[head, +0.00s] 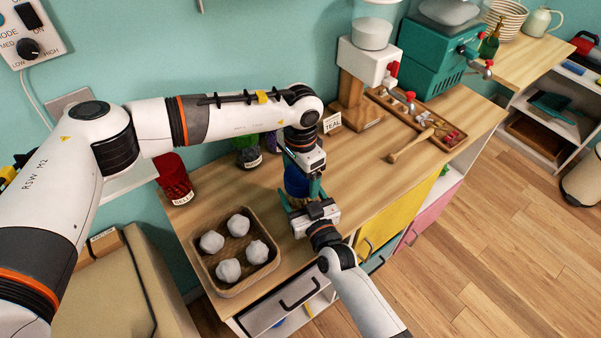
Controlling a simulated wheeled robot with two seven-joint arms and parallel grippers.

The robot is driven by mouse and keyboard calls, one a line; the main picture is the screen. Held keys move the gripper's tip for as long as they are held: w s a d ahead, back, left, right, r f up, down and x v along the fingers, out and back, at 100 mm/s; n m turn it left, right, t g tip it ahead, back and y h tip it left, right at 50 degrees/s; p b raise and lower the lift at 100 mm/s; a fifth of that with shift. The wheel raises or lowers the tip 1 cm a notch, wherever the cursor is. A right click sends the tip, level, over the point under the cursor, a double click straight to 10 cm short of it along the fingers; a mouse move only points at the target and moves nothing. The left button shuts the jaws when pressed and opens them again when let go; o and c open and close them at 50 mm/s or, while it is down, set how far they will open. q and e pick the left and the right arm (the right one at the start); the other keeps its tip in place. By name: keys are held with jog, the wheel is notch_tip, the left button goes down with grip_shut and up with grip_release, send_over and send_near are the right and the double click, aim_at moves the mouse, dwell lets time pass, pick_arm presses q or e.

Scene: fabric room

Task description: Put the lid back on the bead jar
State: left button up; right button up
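A blue jar (296,183) stands on the wooden counter between my two grippers, partly covered by them. My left gripper (302,178) comes down over the jar from above, with a teal finger beside its right side. My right gripper (293,203) reaches in from the front right, low at the jar. The grippers hide the jar's mouth, and I cannot make out a separate lid. How far each gripper is closed, and whether it touches the jar, does not show clearly.
A wooden tray (208,273) with several white lumps is at the front left. A red jar (174,180), a green jar (247,153) and a TEAL card (332,123) stand along the wall. A wooden scoop (410,145) and a parts tray (440,132) lie right; counter between is clear.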

dwell(0.3)
pick_arm(q)
jog(key=shift+r, duration=2.2)
jog(key=shift+c, duration=0.3)
